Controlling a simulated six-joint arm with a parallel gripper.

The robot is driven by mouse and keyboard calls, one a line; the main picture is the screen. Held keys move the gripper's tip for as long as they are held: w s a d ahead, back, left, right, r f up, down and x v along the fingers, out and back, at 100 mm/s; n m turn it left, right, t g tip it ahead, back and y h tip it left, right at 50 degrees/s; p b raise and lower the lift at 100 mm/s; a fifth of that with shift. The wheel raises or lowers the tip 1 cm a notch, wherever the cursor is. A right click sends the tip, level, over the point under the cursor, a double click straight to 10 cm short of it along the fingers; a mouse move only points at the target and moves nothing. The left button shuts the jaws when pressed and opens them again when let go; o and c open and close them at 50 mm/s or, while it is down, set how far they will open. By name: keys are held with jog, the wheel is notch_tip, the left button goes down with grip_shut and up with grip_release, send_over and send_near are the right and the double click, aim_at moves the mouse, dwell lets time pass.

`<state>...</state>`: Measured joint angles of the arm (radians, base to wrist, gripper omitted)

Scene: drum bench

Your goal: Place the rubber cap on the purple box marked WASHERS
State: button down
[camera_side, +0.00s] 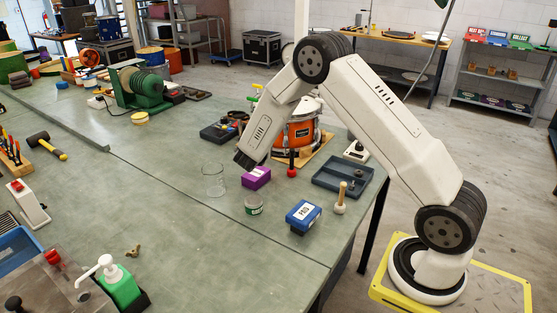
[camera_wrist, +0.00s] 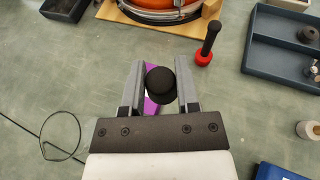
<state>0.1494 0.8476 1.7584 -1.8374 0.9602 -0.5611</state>
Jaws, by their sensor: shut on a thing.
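The purple box (camera_side: 256,178) sits on the green-grey bench, left of the blue-grey tray in the side view. In the wrist view, part of the purple box (camera_wrist: 149,108) shows below and between my fingers; most of it is hidden and I cannot read its marking there. My gripper (camera_side: 243,160) is low, at the upper left of the box in the side view. In the wrist view, my gripper (camera_wrist: 160,82) is shut on the round black rubber cap (camera_wrist: 160,84), which is above the box. I cannot tell the gap between them. The cap is not distinguishable in the side view.
A clear glass (camera_side: 213,181) stands left of the box, a green tin (camera_side: 253,204) in front. A red-and-black tool (camera_side: 292,166) and orange drum (camera_side: 301,134) stand behind.

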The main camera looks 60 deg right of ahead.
send_over(256, 173)
jog(key=shift+s+f, duration=0.2)
jog(key=shift+f, duration=2.45)
jog(key=shift+w+d+f, duration=0.15)
jog(key=shift+w+f, duration=0.15)
jog(key=shift+f, duration=1.55)
jog(key=shift+f, duration=0.1)
jog(key=shift+c, duration=1.7)
grip_release()
jog(key=v, duration=1.2)
